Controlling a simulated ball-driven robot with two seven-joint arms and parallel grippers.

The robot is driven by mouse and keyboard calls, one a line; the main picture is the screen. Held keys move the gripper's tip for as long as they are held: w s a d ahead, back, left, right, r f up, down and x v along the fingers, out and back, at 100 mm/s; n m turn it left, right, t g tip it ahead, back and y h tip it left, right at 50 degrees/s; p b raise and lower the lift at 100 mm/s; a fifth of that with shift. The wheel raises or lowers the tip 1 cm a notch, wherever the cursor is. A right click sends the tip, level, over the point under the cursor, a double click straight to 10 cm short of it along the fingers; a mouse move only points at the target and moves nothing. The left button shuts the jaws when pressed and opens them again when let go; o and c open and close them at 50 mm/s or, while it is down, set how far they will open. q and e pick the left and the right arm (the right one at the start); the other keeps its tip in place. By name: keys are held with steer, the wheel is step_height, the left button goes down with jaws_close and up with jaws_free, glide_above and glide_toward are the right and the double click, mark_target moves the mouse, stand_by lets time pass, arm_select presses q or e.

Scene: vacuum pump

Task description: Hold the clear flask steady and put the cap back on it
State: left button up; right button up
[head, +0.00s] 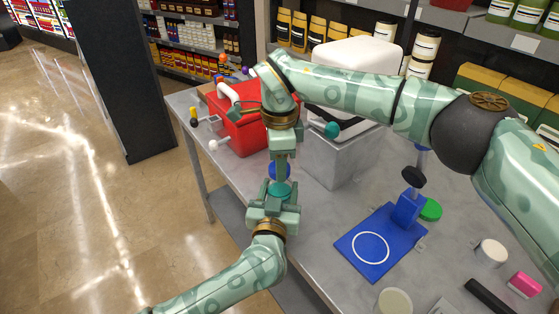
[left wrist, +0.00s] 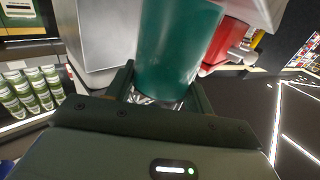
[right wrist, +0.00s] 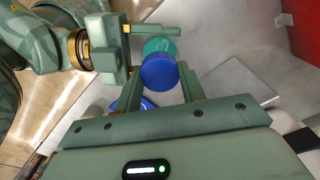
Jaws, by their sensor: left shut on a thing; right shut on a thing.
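The flask (head: 280,188) looks teal, with a clear glassy patch low down in the left wrist view (left wrist: 178,45). My left gripper (head: 277,196) is shut on it from below, off the table's front edge. The blue cap (head: 280,171) is directly above the flask in the head view. My right gripper (head: 282,161) points down and is shut on the cap, which also shows between its fingers in the right wrist view (right wrist: 158,73). Cap and flask look close together and roughly in line. I cannot tell whether the cap is seated.
A red box (head: 240,130) with fittings and a grey box (head: 343,157) with a white top stand behind on the metal table. A blue stand (head: 372,243), a green disc (head: 431,209) and small items occupy the right side. Open floor lies left.

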steer(key=shift+f, duration=0.5)
